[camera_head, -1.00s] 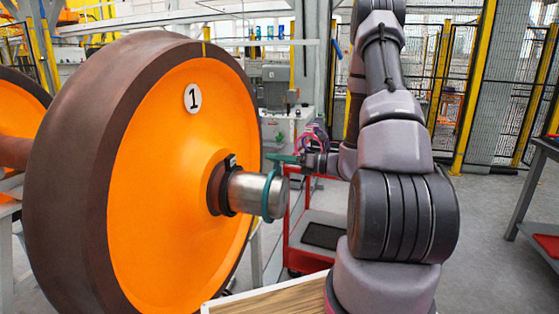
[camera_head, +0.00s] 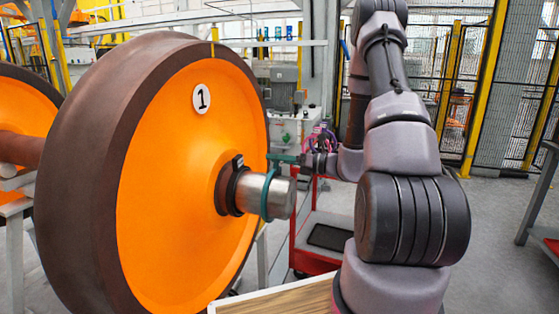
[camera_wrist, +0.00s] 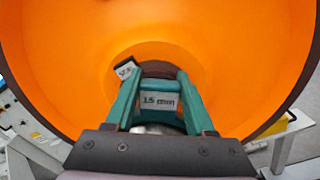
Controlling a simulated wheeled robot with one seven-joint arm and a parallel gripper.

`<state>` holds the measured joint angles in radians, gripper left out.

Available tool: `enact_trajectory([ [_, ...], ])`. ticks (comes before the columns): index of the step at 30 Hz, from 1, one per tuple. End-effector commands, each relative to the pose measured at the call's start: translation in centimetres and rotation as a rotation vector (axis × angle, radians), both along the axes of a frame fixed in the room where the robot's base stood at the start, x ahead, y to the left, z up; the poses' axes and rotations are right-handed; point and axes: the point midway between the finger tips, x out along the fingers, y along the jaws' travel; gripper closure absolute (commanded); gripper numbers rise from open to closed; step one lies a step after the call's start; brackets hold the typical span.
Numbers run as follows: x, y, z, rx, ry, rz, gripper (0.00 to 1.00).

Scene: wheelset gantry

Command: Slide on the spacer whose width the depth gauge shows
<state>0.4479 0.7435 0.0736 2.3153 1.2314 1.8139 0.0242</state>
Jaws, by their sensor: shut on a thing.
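The orange wheel (camera_head: 165,190) marked 1 has a steel axle end (camera_head: 281,197) with a dark brown collar (camera_head: 228,188) at the hub. A teal spacer ring (camera_head: 266,197) is around the axle end, apart from the collar. My gripper (camera_head: 280,158) is shut on the top of this ring. In the wrist view, a white label reading 15 mm (camera_wrist: 160,101) sits between the teal fingers. A small dark gauge (camera_head: 238,160) sits at the collar's top; its tag (camera_wrist: 125,69) shows in the wrist view, too small to read surely. The ring's far side is hidden.
A red cart (camera_head: 318,240) stands behind the axle end. A wooden tabletop (camera_head: 285,299) is at the bottom, below the axle. A grey table (camera_head: 545,205) is at the far right. Open floor lies between the arm and that table.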

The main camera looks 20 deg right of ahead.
Motion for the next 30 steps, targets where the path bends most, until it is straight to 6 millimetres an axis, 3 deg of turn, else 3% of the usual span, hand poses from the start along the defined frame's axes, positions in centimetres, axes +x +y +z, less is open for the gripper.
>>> enact_trajectory([
  [30, 1.5, 2.1, 0.0, 0.0, 0.0, 0.001, 1.0],
])
